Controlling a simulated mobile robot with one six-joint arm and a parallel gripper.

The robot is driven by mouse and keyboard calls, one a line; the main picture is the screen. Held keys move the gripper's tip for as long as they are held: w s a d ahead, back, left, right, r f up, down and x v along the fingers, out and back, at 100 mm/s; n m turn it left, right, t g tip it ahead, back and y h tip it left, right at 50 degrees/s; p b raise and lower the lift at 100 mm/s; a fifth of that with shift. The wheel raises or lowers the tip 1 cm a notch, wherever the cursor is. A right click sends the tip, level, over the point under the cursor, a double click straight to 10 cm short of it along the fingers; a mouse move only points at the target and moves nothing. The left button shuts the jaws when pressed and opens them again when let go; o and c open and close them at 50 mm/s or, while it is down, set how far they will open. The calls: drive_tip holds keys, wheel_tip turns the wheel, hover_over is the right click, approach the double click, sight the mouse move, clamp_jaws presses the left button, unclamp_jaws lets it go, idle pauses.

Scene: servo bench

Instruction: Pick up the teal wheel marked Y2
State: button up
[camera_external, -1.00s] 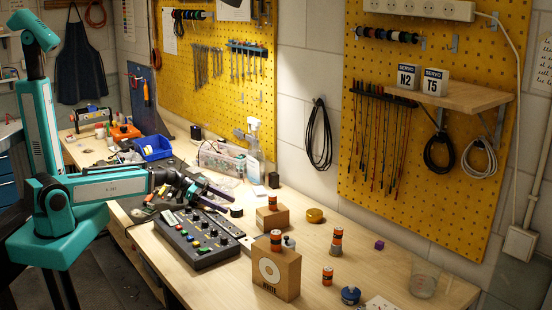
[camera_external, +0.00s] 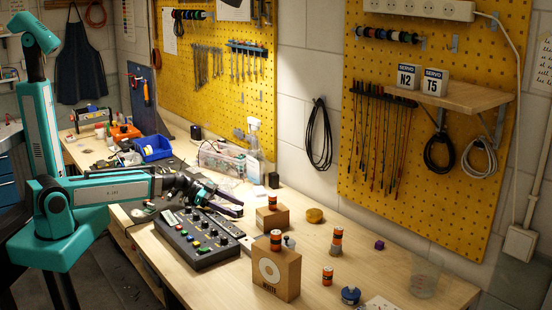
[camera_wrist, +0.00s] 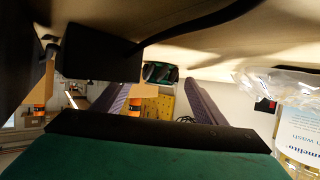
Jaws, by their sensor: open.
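A short dark round thing with teal-green on its face (camera_wrist: 160,72) lies on its side in the wrist view, in line with the gap between my fingers. It may be the teal wheel; no Y2 mark can be read. My gripper (camera_external: 238,206) is open above the right end of the button panel in the external view. Its two purple-grey fingers also show in the wrist view (camera_wrist: 160,92), with nothing seen gripped. In the external view the fingers cover the spot where a dark round thing lay, so the wheel is not clear there.
The button panel (camera_external: 197,240) lies below my gripper. Wooden boxes (camera_external: 276,272) with orange-black cylinders stand to the right; another cylinder (camera_external: 327,275) and a blue round thing (camera_external: 350,296) are nearer the front. A clear bottle (camera_wrist: 298,140) is close at right in the wrist view.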

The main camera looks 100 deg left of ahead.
sight(236, 208)
drive_tip(key=shift+x, duration=0.8)
drive_tip(key=c, duration=1.1)
drive_tip(key=shift+r, duration=0.2)
drive_tip(key=shift+c, duration=0.2)
drive_tip(key=shift+r+b, duration=1.45)
drive_tip(key=shift+r, duration=3.35)
